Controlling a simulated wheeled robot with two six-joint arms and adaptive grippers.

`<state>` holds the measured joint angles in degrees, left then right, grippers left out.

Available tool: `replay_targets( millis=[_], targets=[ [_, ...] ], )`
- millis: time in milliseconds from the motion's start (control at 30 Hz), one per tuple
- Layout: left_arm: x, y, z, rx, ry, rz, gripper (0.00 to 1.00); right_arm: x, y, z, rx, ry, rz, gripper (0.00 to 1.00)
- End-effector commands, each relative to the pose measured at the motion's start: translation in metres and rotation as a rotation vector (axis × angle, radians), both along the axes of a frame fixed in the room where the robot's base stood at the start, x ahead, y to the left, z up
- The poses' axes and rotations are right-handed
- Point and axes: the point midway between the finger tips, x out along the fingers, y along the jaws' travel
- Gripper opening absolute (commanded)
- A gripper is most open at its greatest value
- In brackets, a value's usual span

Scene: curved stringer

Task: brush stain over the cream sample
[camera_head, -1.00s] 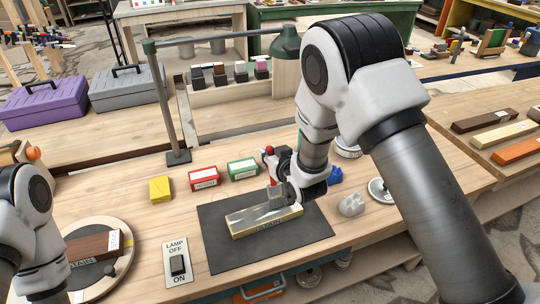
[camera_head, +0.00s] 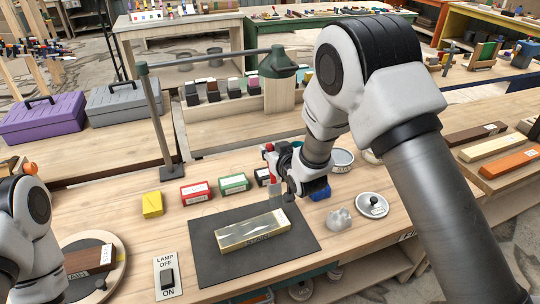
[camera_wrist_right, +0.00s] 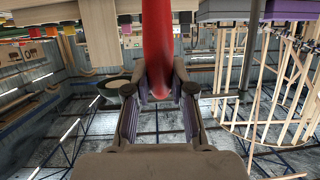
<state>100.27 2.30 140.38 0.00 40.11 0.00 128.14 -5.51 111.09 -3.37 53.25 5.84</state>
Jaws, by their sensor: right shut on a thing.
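The cream sample (camera_head: 240,236) is a pale, glossy-topped block with lettering on its front edge. It lies on a dark mat (camera_head: 215,265) on the workbench. My right gripper (camera_head: 279,176) is shut on a red-handled brush (camera_head: 268,150), with the pale brush head pointing down just beyond the sample's far right part. Whether the brush touches the sample I cannot tell. In the right wrist view the red handle (camera_wrist_right: 156,45) stands between the fingers. My left arm shows at the left edge, but its gripper is out of frame.
Red (camera_head: 196,193), green (camera_head: 234,183) and yellow (camera_head: 152,205) boxes stand behind the mat. A lamp switch plate (camera_head: 167,263) lies to its left, beside a turntable (camera_head: 117,268) with a brown block. A grey lump (camera_head: 340,221) and a round lid (camera_head: 372,205) lie to its right.

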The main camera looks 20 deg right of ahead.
Motion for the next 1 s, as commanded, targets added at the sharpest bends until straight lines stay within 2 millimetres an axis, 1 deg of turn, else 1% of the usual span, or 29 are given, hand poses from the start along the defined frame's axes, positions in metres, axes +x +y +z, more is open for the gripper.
replay_targets(
  millis=[33, 100, 300, 1000],
  targets=[
    [0.000, 0.000, 0.006, 0.000, 0.000, 0.000, 0.40, 0.001, 0.000, 0.008, 0.000, -0.002, 0.000, 0.00],
    [0.000, 0.000, 0.010, 0.000, 0.000, 0.000, 0.40, 0.003, -0.001, 0.014, 0.000, -0.002, -0.001, 0.00],
    [0.000, 0.000, 0.015, 0.000, 0.000, 0.000, 0.40, 0.005, -0.002, 0.022, 0.000, -0.001, -0.001, 0.00],
    [0.000, 0.000, 0.014, 0.000, 0.000, 0.000, 0.40, 0.005, -0.002, 0.022, -0.001, -0.001, -0.002, 0.00]
  ],
)
